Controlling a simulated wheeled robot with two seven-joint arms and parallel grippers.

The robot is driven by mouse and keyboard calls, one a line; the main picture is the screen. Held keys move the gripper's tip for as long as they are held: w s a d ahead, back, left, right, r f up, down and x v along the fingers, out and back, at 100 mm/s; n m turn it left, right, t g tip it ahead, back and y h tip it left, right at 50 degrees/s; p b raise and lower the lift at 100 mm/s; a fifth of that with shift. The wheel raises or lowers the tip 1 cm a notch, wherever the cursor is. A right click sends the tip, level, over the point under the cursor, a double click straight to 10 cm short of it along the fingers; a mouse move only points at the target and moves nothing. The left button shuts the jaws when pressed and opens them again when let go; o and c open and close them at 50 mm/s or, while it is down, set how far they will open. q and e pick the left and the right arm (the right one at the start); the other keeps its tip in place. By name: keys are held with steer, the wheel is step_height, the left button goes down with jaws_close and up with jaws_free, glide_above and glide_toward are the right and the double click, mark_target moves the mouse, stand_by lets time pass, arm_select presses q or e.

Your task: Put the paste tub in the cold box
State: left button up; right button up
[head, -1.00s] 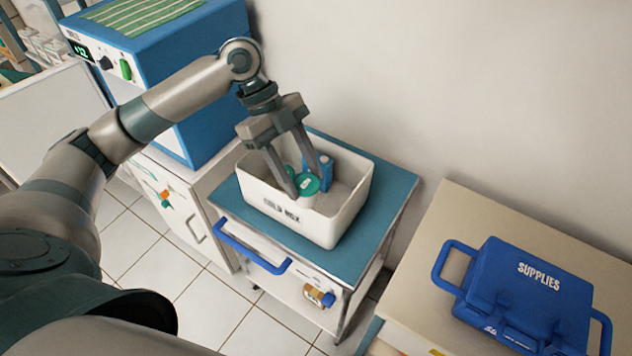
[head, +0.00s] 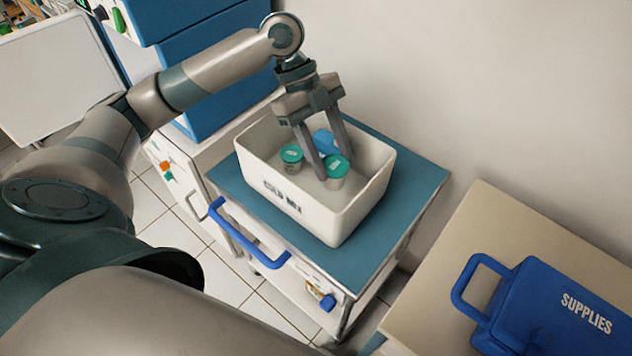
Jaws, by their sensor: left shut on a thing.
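The cold box (head: 312,219) is a white open-topped bin on a blue-topped cart. My left gripper (head: 335,170) reaches down into it from above, shut on a paste tub (head: 338,166) with a teal lid. The tub is inside the box walls; I cannot tell whether its base touches the floor. A second teal-lidded tub (head: 291,156) stands to the left in the box. A blue item (head: 325,141) is behind, partly hidden by the fingers. My right gripper is out of view.
The cart (head: 408,190) has a blue handle (head: 240,235) at its front. A blue supplies case (head: 550,305) sits on a beige counter (head: 515,235) at right. A blue cabinet (head: 215,70) stands behind my left arm. The cart top right of the box is clear.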

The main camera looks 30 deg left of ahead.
mark_target(330, 173)
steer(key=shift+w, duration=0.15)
arm_select(q)
steer(key=shift+f, duration=0.1)
